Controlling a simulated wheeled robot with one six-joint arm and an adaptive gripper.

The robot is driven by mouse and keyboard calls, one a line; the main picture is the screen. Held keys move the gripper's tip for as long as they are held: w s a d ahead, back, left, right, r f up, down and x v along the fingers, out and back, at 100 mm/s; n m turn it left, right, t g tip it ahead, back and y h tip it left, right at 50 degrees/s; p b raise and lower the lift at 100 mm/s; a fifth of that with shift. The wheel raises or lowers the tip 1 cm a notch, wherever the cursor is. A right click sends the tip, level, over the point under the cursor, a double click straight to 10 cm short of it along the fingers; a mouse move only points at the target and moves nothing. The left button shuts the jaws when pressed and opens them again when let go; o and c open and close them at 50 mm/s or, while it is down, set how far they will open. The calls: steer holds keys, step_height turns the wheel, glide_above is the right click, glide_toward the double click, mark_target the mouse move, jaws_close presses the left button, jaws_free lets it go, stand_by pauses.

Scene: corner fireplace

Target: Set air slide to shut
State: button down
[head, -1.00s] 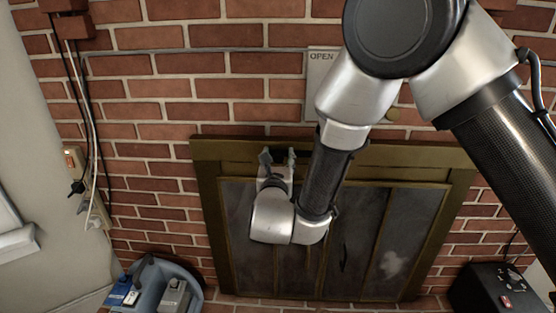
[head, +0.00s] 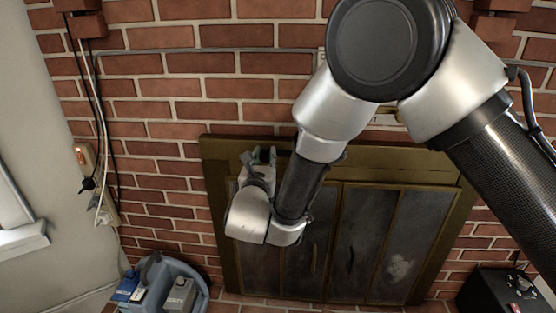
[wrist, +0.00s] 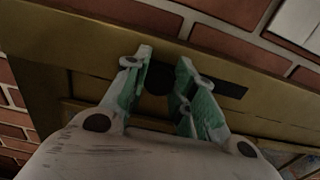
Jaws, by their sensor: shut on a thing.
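The fireplace's brass surround (head: 225,150) sits on the brick wall, with a dark slot (wrist: 222,82) along its top band in the wrist view. The air slide shows as a dark round knob (wrist: 158,78) at this slot, between my fingertips. My gripper (wrist: 160,75) is shut on this knob, one finger on each side of it. In the head view my gripper (head: 262,156) is at the top left part of the surround. The slot and knob are hidden there by my gripper and arm.
A blue caddy (head: 190,270) stands at lower left, and a black box (head: 497,292) at lower right. Cables (head: 100,130) hang on the left wall. A pale plate (wrist: 300,22) shows at upper right in the wrist view.

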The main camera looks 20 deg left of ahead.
steer(key=shift+a+r, duration=0.1)
steer(key=shift+a, duration=0.1)
steer(key=c, duration=1.1)
jaws_free()
steer(key=shift+s+a, duration=0.1)
steer(key=shift+c, duration=0.2)
steer(key=v, duration=1.2)
